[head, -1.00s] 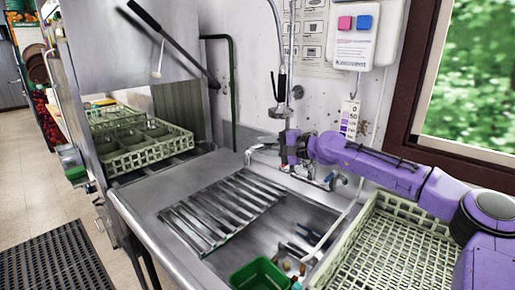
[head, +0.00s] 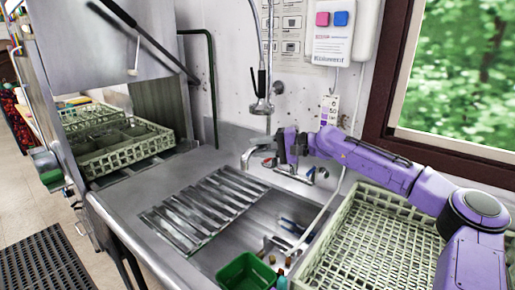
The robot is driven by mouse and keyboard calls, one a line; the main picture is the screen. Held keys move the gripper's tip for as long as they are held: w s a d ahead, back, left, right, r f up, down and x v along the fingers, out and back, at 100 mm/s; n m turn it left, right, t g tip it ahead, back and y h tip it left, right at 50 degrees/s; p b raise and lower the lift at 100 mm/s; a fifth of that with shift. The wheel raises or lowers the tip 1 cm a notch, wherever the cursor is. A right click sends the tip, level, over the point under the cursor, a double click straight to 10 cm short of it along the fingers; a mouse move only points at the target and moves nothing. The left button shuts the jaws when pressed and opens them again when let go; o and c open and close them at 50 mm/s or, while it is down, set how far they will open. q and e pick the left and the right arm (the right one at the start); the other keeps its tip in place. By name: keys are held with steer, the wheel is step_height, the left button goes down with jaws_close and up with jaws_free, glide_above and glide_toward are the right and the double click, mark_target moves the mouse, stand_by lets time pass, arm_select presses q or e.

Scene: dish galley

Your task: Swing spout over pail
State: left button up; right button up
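The chrome spout (head: 256,153) of the wall tap reaches out to the left over the back of the steel sink, its tip bent down above the slatted rack. My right gripper (head: 284,147) is beside the root of the spout, with its dark fingers pointing left. I cannot tell whether it touches the spout or how far its fingers are apart. A green square tub (head: 246,272), perhaps the pail, stands at the front of the sink, cut by the bottom edge. The spout tip is well behind it, not over it. My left gripper is out of view.
A slatted metal rack (head: 205,208) covers the sink's left part. A pale plastic crate (head: 365,250) lies right of the sink under my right arm. A spray head (head: 262,107) hangs above the tap. Another crate (head: 120,150) sits in the washer at left.

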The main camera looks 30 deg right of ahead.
steer(key=shift+o, duration=1)
steer(key=shift+s+d+f, duration=0.1)
steer(key=shift+s+d, duration=0.1)
steer(key=shift+s, duration=0.05)
steer(key=b+v, duration=0.1)
steer(key=v, duration=0.9)
steer(key=shift+s, duration=0.2)
steer(key=shift+d+r, duration=0.15)
steer(key=shift+r, duration=0.1)
